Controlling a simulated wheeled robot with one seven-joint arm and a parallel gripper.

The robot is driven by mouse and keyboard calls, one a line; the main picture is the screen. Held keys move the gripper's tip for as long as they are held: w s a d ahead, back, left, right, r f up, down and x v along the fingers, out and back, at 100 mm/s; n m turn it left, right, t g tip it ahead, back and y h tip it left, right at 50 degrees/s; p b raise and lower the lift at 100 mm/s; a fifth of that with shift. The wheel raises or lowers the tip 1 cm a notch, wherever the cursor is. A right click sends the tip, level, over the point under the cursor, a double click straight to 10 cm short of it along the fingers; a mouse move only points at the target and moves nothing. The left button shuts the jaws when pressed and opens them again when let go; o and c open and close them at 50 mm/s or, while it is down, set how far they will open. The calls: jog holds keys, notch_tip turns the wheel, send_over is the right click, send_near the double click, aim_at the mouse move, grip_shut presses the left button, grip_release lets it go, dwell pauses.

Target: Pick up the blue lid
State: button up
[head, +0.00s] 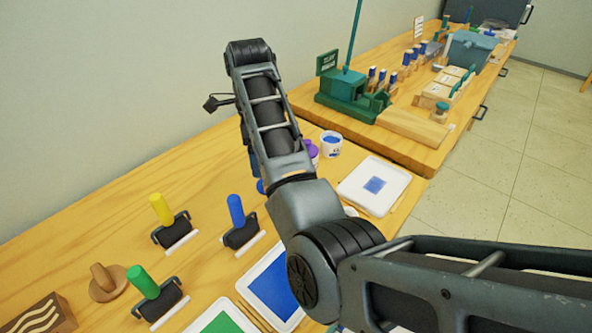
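A small blue piece (261,187) shows on the table just left of my forearm. It may be the blue lid, but my arm covers most of it. A white tub (331,149) with a blue top surface stands right of my forearm; I cannot tell whether that blue is paint or a lid. My forearm rises through the middle of the head view and bends over at the top. My gripper is mostly or wholly hidden behind it, so its fingers and anything between them cannot be made out.
Rollers with yellow (160,209), green (143,282) and blue (236,211) handles stand at left. A purple-topped jar (312,152) is partly hidden by my arm. A white tray with a blue patch (396,192) lies at right. A green tool stand (346,96) is behind.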

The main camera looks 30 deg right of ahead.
jog(key=shift+d+f, duration=0.1)
jog(key=shift+f, duration=0.2)
jog(key=shift+s+d+f, duration=0.1)
jog(key=shift+d+f, duration=0.05)
jog(key=shift+f, duration=0.45)
jog(key=shift+s+d+f, duration=0.1)
jog(key=shift+d+f, duration=0.05)
jog(key=shift+f, duration=0.45)
jog(key=shift+s+d+f+p, duration=0.1)
jog(key=shift+f+p, duration=0.1)
jog(key=shift+f, duration=1.05)
jog(key=shift+s+d+f+p, duration=0.1)
jog(key=shift+f+p, duration=0.1)
jog(key=shift+f, duration=1.05)
jog(key=c, duration=1.1)
jog(key=shift+r, duration=0.1)
